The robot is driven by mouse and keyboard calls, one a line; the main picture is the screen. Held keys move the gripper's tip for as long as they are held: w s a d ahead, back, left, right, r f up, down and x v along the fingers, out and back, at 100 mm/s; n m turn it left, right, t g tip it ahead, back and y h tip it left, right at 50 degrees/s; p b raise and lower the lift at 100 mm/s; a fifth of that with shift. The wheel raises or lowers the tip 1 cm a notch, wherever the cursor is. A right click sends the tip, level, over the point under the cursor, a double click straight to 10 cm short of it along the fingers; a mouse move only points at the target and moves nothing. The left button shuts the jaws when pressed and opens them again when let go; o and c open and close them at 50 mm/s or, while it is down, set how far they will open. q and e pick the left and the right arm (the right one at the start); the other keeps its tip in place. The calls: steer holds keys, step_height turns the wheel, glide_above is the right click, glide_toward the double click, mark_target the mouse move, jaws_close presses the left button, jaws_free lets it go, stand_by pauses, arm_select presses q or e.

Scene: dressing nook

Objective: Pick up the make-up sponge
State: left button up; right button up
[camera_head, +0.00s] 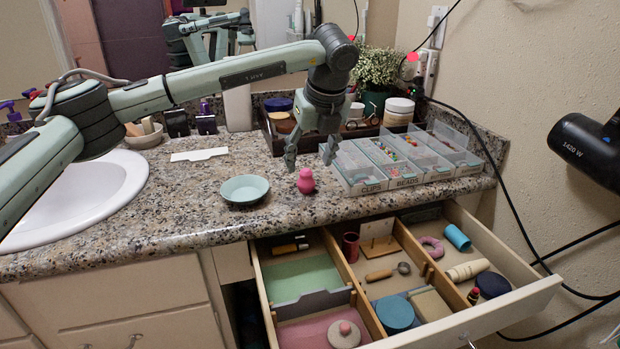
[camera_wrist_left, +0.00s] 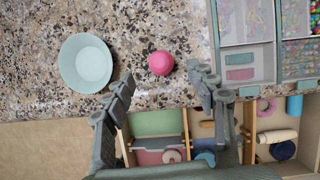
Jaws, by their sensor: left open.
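The make-up sponge (camera_head: 306,181) is pink, with a narrower top and a rounded base, and stands upright on the speckled counter (camera_head: 215,220). It also shows in the left wrist view (camera_wrist_left: 160,63), just beyond the fingertips. My left gripper (camera_head: 309,158) points down above the sponge, fingers apart and empty. In the left wrist view the open fingers (camera_wrist_left: 160,76) lie to either side of the sponge's line, apart from it. My right gripper is not in view.
A pale green bowl (camera_head: 245,190) sits left of the sponge. A clear-lidded organizer (camera_head: 362,184) labelled CLIPS and BEADS stands close on the right. An open, divided drawer (camera_head: 515,300) juts out below the counter edge. A sink (camera_head: 95,190) is at left; a hair dryer (camera_head: 590,150) hangs at right.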

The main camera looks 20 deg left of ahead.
mark_target(307, 171)
arm_select(q)
steer(key=p+x, duration=0.1)
steer(key=x, duration=0.4)
steer(key=shift+w+a+f, duration=0.15)
steer(key=shift+f, duration=0.2)
steer(key=c, duration=0.8)
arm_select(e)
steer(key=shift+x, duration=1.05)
